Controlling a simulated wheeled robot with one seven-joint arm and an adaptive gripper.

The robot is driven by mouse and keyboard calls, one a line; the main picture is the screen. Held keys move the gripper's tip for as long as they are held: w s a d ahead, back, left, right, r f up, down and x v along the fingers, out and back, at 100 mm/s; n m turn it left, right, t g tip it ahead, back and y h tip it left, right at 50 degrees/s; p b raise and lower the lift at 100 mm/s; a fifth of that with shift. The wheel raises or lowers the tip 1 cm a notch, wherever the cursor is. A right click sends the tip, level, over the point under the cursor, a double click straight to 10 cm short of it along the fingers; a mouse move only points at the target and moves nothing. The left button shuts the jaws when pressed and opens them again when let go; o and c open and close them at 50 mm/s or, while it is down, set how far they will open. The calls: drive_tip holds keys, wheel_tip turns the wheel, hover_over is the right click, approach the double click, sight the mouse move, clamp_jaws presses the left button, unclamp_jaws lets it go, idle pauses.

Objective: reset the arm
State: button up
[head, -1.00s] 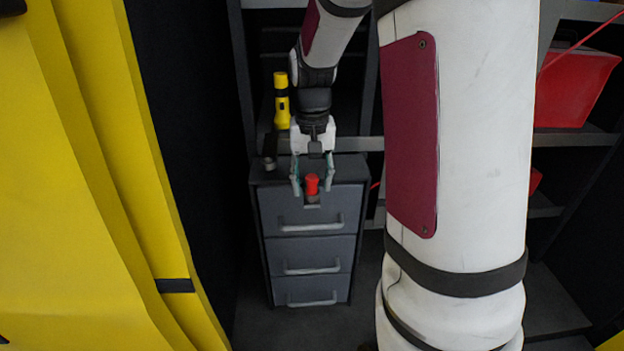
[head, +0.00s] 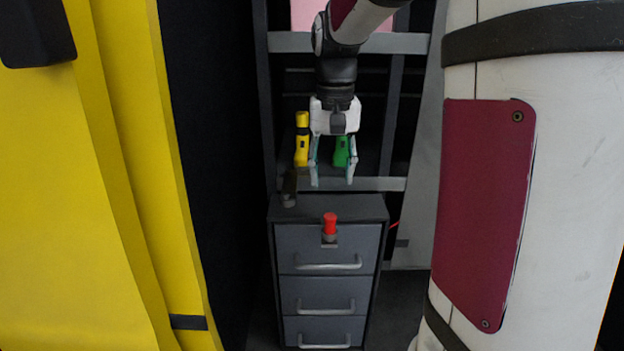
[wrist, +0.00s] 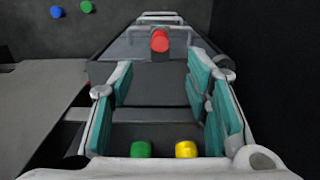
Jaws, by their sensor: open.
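My gripper (head: 332,180) is open and empty, pointing down above the top of the grey drawer cabinet (head: 320,296) in the head view. Its two teal-padded fingers stand wide apart in the wrist view (wrist: 160,85), with nothing between them. A red knob-like piece (head: 330,222) stands upright at the cabinet's top front edge, below and apart from my fingertips. It also shows beyond the fingers in the wrist view (wrist: 159,41). My arm's large white link covers the right of the head view.
A yellow flashlight (head: 302,140) and a green one (head: 341,153) stand on the shelf behind my gripper. A small dark object (head: 289,187) sits at the cabinet's back left. A yellow panel (head: 110,180) fills the left. The wrist view shows blue (wrist: 56,12) and green (wrist: 87,7) round items.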

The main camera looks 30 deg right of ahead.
drive_tip(key=s+a+r+n+t, duration=0.1)
drive_tip(key=s+a+n+t, duration=0.4)
drive_tip(key=s+a, duration=1)
drive_tip(key=shift+s+a+r+n+t+b, duration=0.15)
drive_tip(key=shift+s+a+n+t+b, duration=0.2)
drive_tip(key=shift+a+n, duration=0.4)
drive_tip(key=shift+d, duration=0.15)
